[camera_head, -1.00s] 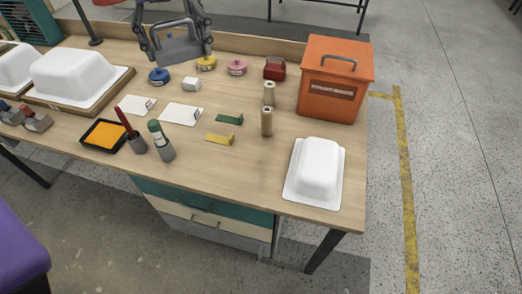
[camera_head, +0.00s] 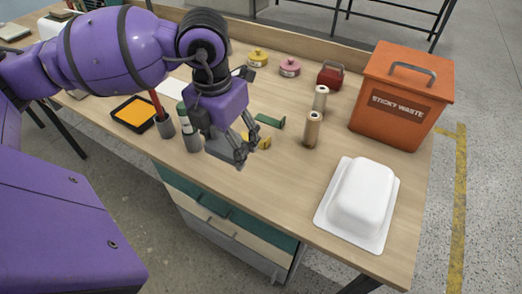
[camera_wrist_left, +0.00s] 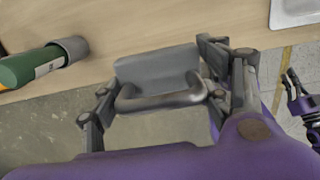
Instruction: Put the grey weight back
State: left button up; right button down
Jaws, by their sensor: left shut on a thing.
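The grey weight (camera_wrist_left: 157,68), a block with a thick bar handle (camera_wrist_left: 160,100), is in my left gripper (camera_wrist_left: 165,98), with a finger at each end of the handle. In the head view my left gripper (camera_head: 243,152) hangs over the front edge of the table, and the grey weight (camera_head: 222,152) shows partly behind its fingers. A dark jointed part, likely my right gripper (camera_wrist_left: 300,97), shows at the right edge of the wrist view; its jaw state is unclear. A white tub shell (camera_head: 362,196) lies upside down at the table's right front.
The orange waste bin (camera_head: 400,100) stands at the back right. Two brown rolls (camera_head: 312,130) stand left of it. The table between rolls and front edge is clear.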

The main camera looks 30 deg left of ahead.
pick_arm(q)
jog(key=w+d+f, duration=0.3)
jog(key=d, duration=0.5)
jog(key=p, duration=0.1)
send_over(285, 190)
jog(key=a, duration=0.1)
jog(key=f, duration=0.5)
jog(key=shift+s+a, duration=0.1)
jog(key=shift+s, duration=0.15)
jog(key=shift+w+d+f, duration=0.15)
jog(key=shift+d+f, duration=0.25)
jog(key=shift+f, duration=0.05)
jog(key=shift+w+d+f, duration=0.1)
jog(key=shift+f, duration=0.8)
jog(key=shift+w+d+f, duration=0.1)
jog(key=shift+f, duration=0.75)
jog(key=shift+s+f, duration=0.1)
jog(key=o, duration=2.1)
